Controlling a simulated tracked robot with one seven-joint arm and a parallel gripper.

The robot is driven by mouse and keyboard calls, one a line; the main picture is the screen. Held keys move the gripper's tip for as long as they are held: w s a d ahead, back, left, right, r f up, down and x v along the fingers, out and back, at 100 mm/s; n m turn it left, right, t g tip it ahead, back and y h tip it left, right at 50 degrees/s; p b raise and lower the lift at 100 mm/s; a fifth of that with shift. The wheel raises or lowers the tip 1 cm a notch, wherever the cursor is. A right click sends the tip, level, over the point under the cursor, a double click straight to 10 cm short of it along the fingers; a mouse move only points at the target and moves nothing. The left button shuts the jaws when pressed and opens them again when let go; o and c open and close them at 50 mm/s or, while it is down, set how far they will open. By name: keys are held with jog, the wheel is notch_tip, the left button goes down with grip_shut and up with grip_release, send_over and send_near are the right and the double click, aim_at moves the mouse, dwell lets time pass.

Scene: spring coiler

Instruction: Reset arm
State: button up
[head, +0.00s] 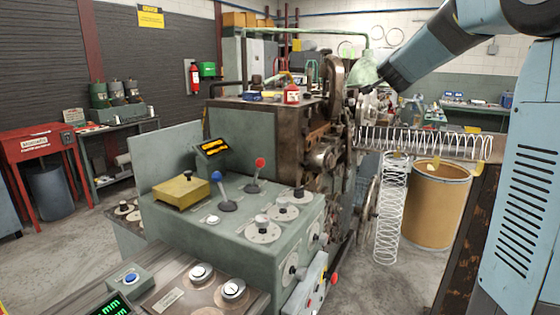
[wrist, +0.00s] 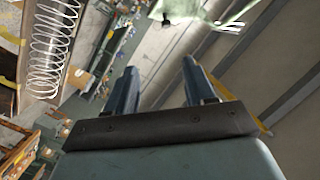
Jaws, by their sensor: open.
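My blue arm reaches in from the upper right of the head view. Its end is beside the upper right of the coiler machine (head: 240,133), near a pale green lamp (head: 364,68). In the wrist view my gripper (wrist: 158,76) shows two blue fingers spread apart with nothing between them. The fingertips cannot be made out clearly in the head view. A long wire spring (head: 425,142) lies sideways right of the machine, and another spring (head: 391,210) hangs or stands upright below it. A coil spring also shows at the upper left of the wrist view (wrist: 48,48).
A control console (head: 190,240) with blue and red levers and several dials stands in front. A brown drum (head: 438,212) is under the spring at right. A red stand (head: 32,148) and a workbench (head: 118,128) are at left. Grey floor (head: 70,255) is clear at left.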

jog(key=s+a+f+n+g+y, duration=0.25)
jog(key=s+a+n+y, duration=0.35)
jog(key=s, duration=0.6)
jog(key=s+a+f+n+g, duration=0.1)
jog(key=s+f+n+g, duration=0.1)
jog(key=s+f, duration=0.4)
jog(key=s+a+f+n+g, duration=0.2)
jog(key=s+f, duration=0.4)
jog(key=s, duration=1)
jog(key=s+a+f+n+g, duration=0.1)
jog(key=s+f+g, duration=0.3)
jog(key=s, duration=0.7)
notch_tip(320, 180, down, 3)
jog(key=shift+a+r+n+h, duration=0.1)
jog(key=shift+a+n+h, duration=0.25)
jog(key=shift+n, duration=0.45)
jog(key=shift+s+a, duration=0.1)
